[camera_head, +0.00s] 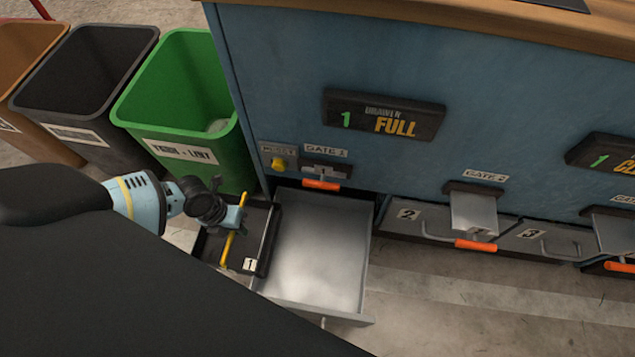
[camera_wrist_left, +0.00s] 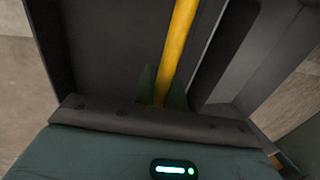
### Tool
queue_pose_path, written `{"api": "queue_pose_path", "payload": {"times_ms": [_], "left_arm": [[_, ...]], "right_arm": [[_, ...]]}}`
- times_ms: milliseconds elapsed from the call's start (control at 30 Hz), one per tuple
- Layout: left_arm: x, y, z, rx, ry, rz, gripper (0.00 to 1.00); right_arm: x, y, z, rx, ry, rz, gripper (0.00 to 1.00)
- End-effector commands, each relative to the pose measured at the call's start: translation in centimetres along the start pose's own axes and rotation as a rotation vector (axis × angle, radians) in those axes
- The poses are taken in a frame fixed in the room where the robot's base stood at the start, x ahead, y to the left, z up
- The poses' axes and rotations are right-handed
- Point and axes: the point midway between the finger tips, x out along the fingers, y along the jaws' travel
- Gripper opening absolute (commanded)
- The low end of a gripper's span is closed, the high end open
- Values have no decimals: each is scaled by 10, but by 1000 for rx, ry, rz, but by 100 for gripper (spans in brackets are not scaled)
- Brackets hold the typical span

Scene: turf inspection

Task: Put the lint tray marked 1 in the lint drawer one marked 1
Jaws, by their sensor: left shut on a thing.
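The lint tray marked 1 (camera_head: 263,246) is a black, shallow tray with a yellow bar handle (camera_head: 231,237) and a white label "1". My left gripper (camera_head: 233,222) is shut on the yellow handle. In the left wrist view the yellow bar (camera_wrist_left: 178,45) runs between my left fingertips (camera_wrist_left: 162,88). The tray is just left of the open lint drawer one (camera_head: 318,255), an empty grey metal drawer pulled out from the blue cabinet. The tray's right edge overlaps the drawer's left side in the picture; I cannot tell whether they touch. My right gripper is not in view.
A green bin (camera_head: 180,110) marked for lint, a dark bin (camera_head: 85,80) and a brown bin (camera_head: 25,55) stand at the left. The floor at the front right is clear.

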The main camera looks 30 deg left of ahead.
Motion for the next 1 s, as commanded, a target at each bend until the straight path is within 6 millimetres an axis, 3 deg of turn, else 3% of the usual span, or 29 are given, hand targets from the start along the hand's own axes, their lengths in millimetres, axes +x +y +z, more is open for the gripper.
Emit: {"api": "queue_pose_path", "payload": {"times_ms": [167, 700, 833, 1000], "left_arm": [[6, -24, 1, 2, -2, -7, 0], [40, -140, 0, 2, 0, -5, 0], [44, -156, 0, 1, 0, -3, 0], [45, -161, 0, 0, -1, -1, 0]], "right_arm": [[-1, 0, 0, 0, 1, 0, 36], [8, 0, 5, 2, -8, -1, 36], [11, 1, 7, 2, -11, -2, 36], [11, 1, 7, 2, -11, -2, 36]]}}
